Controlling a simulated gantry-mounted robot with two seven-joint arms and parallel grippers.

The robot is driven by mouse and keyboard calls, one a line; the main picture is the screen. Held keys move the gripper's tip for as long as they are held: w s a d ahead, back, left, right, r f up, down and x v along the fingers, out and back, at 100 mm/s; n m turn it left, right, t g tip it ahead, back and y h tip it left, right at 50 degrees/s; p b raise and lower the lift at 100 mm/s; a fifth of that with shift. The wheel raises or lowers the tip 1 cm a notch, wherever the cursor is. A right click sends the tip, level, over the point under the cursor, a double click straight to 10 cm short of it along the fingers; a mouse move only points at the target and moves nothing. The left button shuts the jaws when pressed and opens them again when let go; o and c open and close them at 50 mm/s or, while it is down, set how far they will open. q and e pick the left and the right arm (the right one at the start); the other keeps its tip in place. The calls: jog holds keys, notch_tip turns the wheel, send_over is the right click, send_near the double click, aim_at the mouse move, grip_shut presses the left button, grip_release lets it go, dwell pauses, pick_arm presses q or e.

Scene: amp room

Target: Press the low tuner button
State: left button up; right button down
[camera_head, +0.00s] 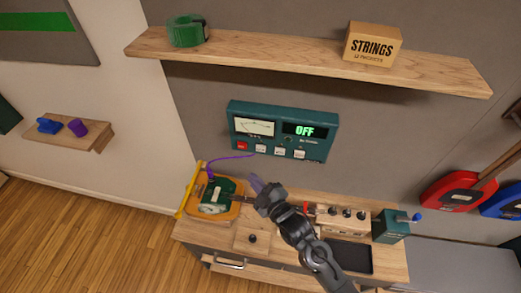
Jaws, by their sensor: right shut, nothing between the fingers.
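The teal tuner (283,114) is mounted on the grey wall, with a needle meter (254,127) and a display (305,131) reading OFF in green. Along its lower edge are a red button (242,146) and three pale buttons, the left one (261,148), the middle one (280,151) and the right one (299,154). Their labels are too small to read, so I cannot tell which is low. My right gripper (256,184) is shut and empty, below the tuner and apart from its buttons in the picture. My left gripper is not in view.
A wooden shelf (270,62) above the tuner holds green tape (186,31) and a STRINGS box (372,44). Below, a workbench (205,232) carries an orange-and-green device (215,205) with a purple cable, and a wooden block with pegs (343,224). Red and blue cases stand right.

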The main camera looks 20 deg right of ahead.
aim_at(261, 149)
jog(key=w+d+b, duration=0.2)
jog(key=w+d, duration=0.2)
jog(key=w, duration=0.3)
jog(key=shift+d+b, duration=0.3)
jog(key=shift+d, duration=0.05)
dwell(0.4)
dwell(0.7)
dwell(0.7)
jog(key=shift+w, duration=0.1)
jog(key=shift+w+d, duration=0.2)
jog(key=shift+w, duration=0.05)
